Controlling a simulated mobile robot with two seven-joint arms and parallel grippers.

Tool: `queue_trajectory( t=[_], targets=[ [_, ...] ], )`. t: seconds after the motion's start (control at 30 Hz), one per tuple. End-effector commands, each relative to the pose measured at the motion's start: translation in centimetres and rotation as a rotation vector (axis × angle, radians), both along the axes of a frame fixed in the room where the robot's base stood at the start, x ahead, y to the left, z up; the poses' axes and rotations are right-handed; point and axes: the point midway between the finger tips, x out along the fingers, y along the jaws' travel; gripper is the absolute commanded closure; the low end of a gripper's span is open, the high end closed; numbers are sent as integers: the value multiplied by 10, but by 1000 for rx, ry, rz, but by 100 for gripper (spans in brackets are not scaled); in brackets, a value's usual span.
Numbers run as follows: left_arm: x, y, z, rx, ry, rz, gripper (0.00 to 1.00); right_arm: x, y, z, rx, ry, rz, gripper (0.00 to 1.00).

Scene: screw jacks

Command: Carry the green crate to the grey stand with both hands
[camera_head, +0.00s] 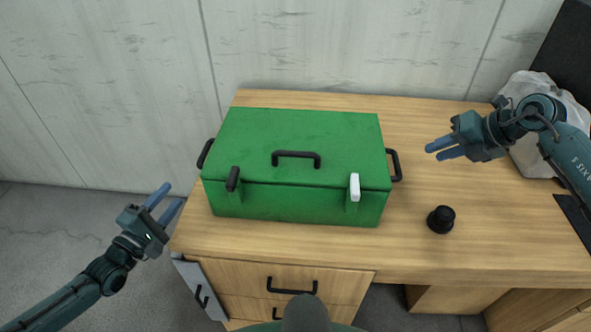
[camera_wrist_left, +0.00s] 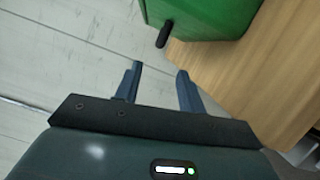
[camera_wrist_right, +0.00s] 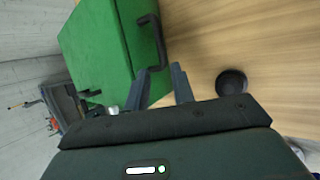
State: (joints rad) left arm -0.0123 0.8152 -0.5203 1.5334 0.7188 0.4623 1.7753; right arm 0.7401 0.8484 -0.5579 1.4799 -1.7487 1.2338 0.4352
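The green crate (camera_head: 300,145) sits closed on the wooden desk, with black handles on its left end (camera_head: 205,153) and right end (camera_head: 394,165). My left gripper (camera_head: 168,203) is open and empty, left of the crate and beyond the desk's left edge. The crate's left handle shows ahead of its fingers in the left wrist view (camera_wrist_left: 164,34). My right gripper (camera_head: 438,149) is open and empty, right of the crate and apart from the right handle, which also shows in the right wrist view (camera_wrist_right: 152,42). I cannot identify a grey stand in the head view.
The wooden desk (camera_head: 440,250) has a black round knob-like object (camera_head: 441,219) right of the crate. A whitish bag-like object (camera_head: 545,95) is at the back right behind my right arm. The crate's front has a black latch (camera_head: 233,179) and a white latch (camera_head: 354,187). A pale wall stands behind.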

Motion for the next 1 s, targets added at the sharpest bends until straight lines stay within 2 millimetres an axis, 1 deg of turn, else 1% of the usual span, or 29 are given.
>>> queue_trajectory(
  t=[0.17, 0.27, 0.37, 0.6, 0.8, 0.9, 1.0],
  targets=[
    [2, -1, 0, 0, -1, 0, 60, 1, 1, -2, 2, 0, 1, 75],
    [10, -3, 1, 0, -3, 2, 60, 4, 6, -7, 4, -1, 1, 75],
    [23, -9, 2, 0, -3, 1, 60, 10, 13, -18, 5, 1, 2, 75],
    [68, -26, 5, -1, -4, 1, 60, 29, 36, -55, 6, 2, 0, 75],
    [100, -38, 7, 0, -2, 0, 60, 43, 53, -82, 4, 0, 1, 75],
    [112, -42, 7, 0, -2, 0, 60, 48, 59, -91, 4, -1, 1, 75],
    [119, -45, 7, 1, -1, 0, 60, 52, 62, -98, 3, -2, 0, 75]
  ],
)
